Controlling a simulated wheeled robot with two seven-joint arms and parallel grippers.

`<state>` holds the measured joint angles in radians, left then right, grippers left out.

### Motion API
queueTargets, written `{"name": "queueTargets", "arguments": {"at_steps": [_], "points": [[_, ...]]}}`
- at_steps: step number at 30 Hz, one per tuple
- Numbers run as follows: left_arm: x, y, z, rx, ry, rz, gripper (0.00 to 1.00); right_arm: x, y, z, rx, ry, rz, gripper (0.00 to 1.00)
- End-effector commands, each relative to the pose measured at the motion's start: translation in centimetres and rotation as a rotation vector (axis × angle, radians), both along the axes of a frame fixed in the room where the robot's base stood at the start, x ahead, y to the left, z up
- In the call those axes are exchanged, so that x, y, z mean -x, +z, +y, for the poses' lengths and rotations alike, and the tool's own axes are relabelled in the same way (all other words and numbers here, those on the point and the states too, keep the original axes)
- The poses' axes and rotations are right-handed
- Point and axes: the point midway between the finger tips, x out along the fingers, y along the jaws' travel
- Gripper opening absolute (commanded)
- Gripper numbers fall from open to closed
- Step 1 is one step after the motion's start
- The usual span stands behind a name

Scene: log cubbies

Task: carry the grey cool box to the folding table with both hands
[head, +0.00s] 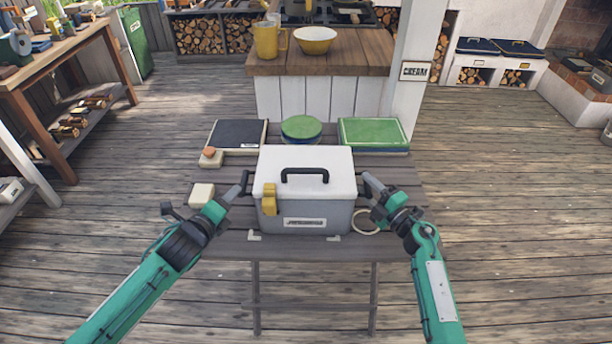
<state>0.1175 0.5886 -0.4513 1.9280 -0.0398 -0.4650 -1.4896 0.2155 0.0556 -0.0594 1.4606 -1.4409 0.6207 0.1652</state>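The grey cool box (318,215) has a white lid, a black top handle, a yellow latch and a front label. It sits upright over the dark grey folding table (290,250), its front close to pale corner marks; I cannot tell if it fully rests there. My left gripper (245,182) is at the black handle on the box's left side. My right gripper (366,182) is at the handle on its right side. The fingertips are small and overlap the dark handles, so their closure on them is unclear.
Behind the box on the table are a dark flat case (237,134), a green-lidded round bowl (301,127) and a green-lidded box (374,133). A cream block (201,194) and a ring (365,226) lie beside it. A counter (320,65) stands behind; wooden floor is clear at right.

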Motion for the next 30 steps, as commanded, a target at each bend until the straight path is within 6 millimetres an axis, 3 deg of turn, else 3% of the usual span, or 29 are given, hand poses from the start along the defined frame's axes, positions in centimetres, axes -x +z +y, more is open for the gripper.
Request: {"name": "queueTargets", "arguments": {"at_steps": [6,14,30], "points": [[3.1,0.6,1.0,-0.002,0.001,0.001,0.40,0.0,0.0,0.0,0.000,0.000,0.000,0.40],[4.1,0.9,1.3,-0.001,0.001,0.000,0.40,0.5,-0.2,-0.5,0.001,-0.001,0.001,0.40],[4.1,0.9,1.3,0.000,0.001,0.000,0.40,8.1,-1.3,-6.5,0.001,-0.001,0.002,0.40]]}}
